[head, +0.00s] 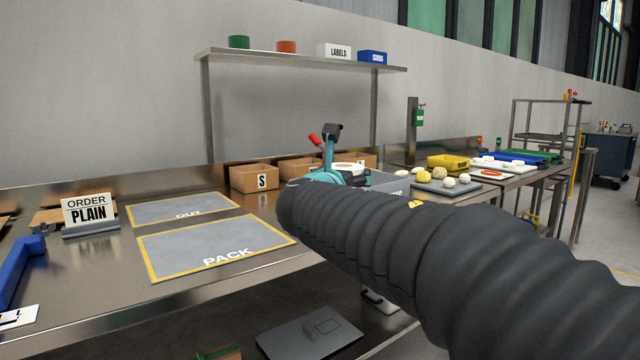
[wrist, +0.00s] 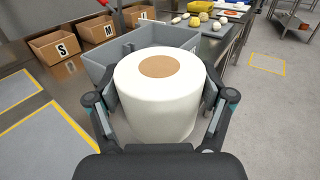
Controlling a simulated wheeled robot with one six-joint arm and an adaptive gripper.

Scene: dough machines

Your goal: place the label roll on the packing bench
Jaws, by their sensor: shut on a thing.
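In the wrist view a white label roll (wrist: 160,98) with a brown core stands upright between the two fingers of my gripper (wrist: 161,112). The gripper is shut on its sides. In the head view my dark arm hides most of the gripper and the roll; a bit of the roll's white top (head: 348,167) shows past the arm. The packing bench (head: 95,290) is a steel bench at the left, with a grey PACK mat (head: 205,250) edged in yellow. The roll is to the right of this mat.
A grey bin (wrist: 100,68) is just beyond the roll. Cardboard boxes (head: 254,178) line the bench back. An ORDER PLAIN sign (head: 87,212) and an OUT mat (head: 180,207) are at the left. A tray of dough balls (head: 445,187) is to the right. The PACK mat is bare.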

